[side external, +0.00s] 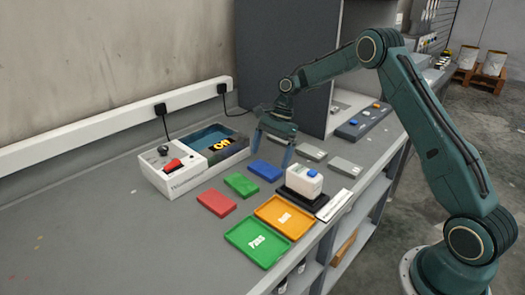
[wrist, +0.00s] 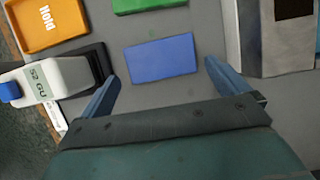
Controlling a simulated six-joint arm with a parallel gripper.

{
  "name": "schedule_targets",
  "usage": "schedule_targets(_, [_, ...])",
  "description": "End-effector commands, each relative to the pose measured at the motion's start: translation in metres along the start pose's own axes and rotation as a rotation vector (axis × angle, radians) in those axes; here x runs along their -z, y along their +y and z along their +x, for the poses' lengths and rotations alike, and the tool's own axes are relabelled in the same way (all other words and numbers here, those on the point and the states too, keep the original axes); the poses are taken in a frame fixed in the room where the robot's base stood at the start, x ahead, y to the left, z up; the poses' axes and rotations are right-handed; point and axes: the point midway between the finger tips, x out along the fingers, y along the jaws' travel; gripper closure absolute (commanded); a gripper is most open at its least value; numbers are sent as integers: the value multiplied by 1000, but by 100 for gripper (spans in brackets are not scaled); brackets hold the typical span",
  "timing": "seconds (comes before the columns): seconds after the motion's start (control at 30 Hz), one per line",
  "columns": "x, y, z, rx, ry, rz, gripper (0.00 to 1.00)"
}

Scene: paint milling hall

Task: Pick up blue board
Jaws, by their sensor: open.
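The blue board (side external: 265,170) is a flat rectangle lying on the grey bench, between a green board and the grey boards. In the wrist view the blue board (wrist: 161,59) lies flat just beyond my fingertips, roughly centred between them. My gripper (side external: 272,160) is above the bench at the blue board, its fingers pointing down. In the wrist view my gripper (wrist: 158,72) has its two blue fingers spread wide, with nothing between them. In the side view a finger overlaps the board's right end, and I cannot tell the exact height gap.
A red board (side external: 216,202) and a green board (side external: 241,184) lie nearby. A white meter (side external: 304,181) sits on a black base to the right. Orange (side external: 285,216) and green (side external: 257,243) trays lie in front. A dark panel (side external: 283,60) rises behind.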

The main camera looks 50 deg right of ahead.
Motion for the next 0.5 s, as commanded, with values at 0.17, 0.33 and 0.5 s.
schedule_targets(0.17, [0,0,22,-4,-1,1,0])
schedule_targets(0.33, [0,0,34,-1,1,0,0])
schedule_targets(0.5, [0,0,35,0,2,0,0])
